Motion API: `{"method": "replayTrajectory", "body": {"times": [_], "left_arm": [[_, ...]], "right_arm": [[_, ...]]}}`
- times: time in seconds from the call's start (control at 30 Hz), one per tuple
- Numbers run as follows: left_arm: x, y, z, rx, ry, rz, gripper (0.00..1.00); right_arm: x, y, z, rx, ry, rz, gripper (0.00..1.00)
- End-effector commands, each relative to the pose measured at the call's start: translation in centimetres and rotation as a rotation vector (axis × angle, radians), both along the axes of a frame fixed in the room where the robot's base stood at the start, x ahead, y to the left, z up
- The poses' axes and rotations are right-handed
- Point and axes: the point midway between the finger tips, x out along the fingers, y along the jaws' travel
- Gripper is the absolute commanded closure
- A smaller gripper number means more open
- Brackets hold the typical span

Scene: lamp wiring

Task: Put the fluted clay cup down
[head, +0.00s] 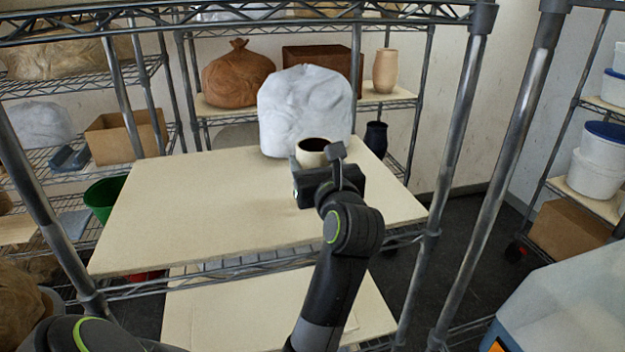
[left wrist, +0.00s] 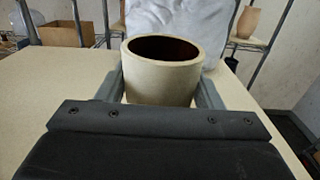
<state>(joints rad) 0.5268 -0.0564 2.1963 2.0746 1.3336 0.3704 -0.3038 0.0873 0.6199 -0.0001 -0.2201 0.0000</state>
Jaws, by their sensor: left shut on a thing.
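The clay cup (head: 312,150) is cream outside and dark brown inside. It stands upright over the pale shelf board (head: 190,215), in front of a white wrapped bundle. In the left wrist view the cup (left wrist: 163,75) sits between the two grey fingers. Fluting on its wall cannot be made out. My left gripper (head: 318,158) is shut on the cup. Its body hides the cup's lower part in the head view, and I cannot tell whether the base touches the board. My right gripper is not in view.
The white bundle (head: 305,108) stands just behind the cup. The board's left and front areas are clear. Metal rack posts (head: 463,120) rise at the board's right. A dark vase (head: 376,138) and a brown sack (head: 238,75) are on the shelves behind.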

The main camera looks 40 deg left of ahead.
Motion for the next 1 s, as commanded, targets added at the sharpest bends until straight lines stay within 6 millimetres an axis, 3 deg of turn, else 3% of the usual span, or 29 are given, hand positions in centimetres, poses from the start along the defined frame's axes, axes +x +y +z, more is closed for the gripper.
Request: {"method": "replayTrajectory", "body": {"times": [0.3,0.67,0.7,0.87,1.0], "left_arm": [[0.0,0.0,-3.6,0.000,0.001,0.000,0.70],[0.0,0.0,-4.0,0.001,-0.001,0.000,0.70],[0.0,0.0,-4.1,0.000,0.000,0.000,0.38],[0.0,0.0,-4.0,-0.001,0.001,0.000,0.18],[0.0,0.0,-4.0,-0.001,0.001,0.000,0.18]], "right_arm": [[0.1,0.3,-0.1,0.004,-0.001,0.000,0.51],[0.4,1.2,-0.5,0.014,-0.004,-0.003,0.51],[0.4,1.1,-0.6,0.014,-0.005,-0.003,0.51],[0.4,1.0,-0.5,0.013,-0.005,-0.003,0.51],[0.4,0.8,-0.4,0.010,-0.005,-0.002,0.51]]}}
